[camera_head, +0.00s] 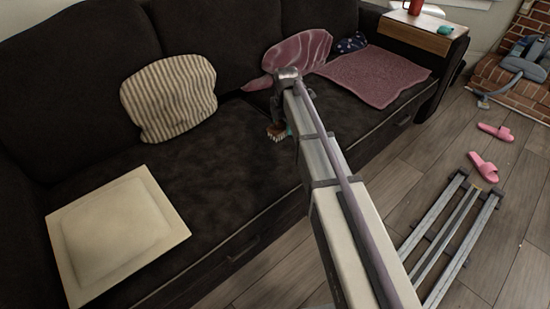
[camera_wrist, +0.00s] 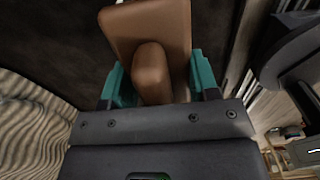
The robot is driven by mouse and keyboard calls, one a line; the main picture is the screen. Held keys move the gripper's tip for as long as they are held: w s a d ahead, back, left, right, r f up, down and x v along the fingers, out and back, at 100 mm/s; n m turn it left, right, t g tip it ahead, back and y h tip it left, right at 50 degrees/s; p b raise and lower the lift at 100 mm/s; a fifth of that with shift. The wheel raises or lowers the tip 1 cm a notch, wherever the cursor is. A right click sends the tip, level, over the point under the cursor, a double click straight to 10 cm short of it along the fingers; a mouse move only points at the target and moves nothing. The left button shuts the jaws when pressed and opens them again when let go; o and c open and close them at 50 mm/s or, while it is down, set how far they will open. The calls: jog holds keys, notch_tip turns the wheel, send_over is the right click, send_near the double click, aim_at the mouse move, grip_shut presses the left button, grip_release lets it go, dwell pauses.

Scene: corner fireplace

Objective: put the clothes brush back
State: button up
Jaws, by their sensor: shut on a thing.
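The clothes brush (camera_wrist: 152,28) has a brown body. In the wrist view it sits between the teal fingers of my gripper (camera_wrist: 158,85), which is shut on its rounded handle part. In the head view a small brown piece of the brush (camera_head: 275,132) shows below the end of my arm, with pale bristles at its lower edge. My gripper (camera_head: 287,130) is mostly hidden there behind my arm, over the seat of the dark sofa (camera_head: 215,150). I cannot tell how far above the seat the brush is.
A pink cushion (camera_head: 300,52) and pink blanket (camera_head: 375,75) lie on the right. A wooden armrest tray (camera_head: 415,35) holds a red item (camera_head: 416,7) and teal item (camera_head: 445,30). Pink slippers (camera_head: 483,166) lie on the floor.

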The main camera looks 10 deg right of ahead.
jog(key=b, duration=0.6)
send_over(285, 152)
notch_tip(285, 152, down, 6)
jog(key=shift+f, duration=0.15)
notch_tip(285, 152, down, 4)
jog(key=b, duration=0.4)
jog(key=shift+s+a+f, duration=0.1)
jog(key=shift+f, duration=0.05)
jog(key=shift+r, duration=0.3)
jog(key=shift+f, duration=0.2)
jog(key=o, duration=1)
jog(key=shift+c, duration=0.2)
notch_tip(285, 152, up, 13)
jog(key=p, duration=1.2)
jog(key=shift+f+p, duration=0.1)
jog(key=shift+p, duration=0.25)
jog(key=shift+s+f, duration=0.2)
jog(key=shift+s, duration=0.15)
jog(key=s+m, duration=2.4)
jog(key=s, duration=0.3)
notch_tip(285, 152, up, 34)
jog(key=p, duration=3.3)
jog(key=shift+w+f, duration=0.25)
jog(key=shift+w, duration=0.1)
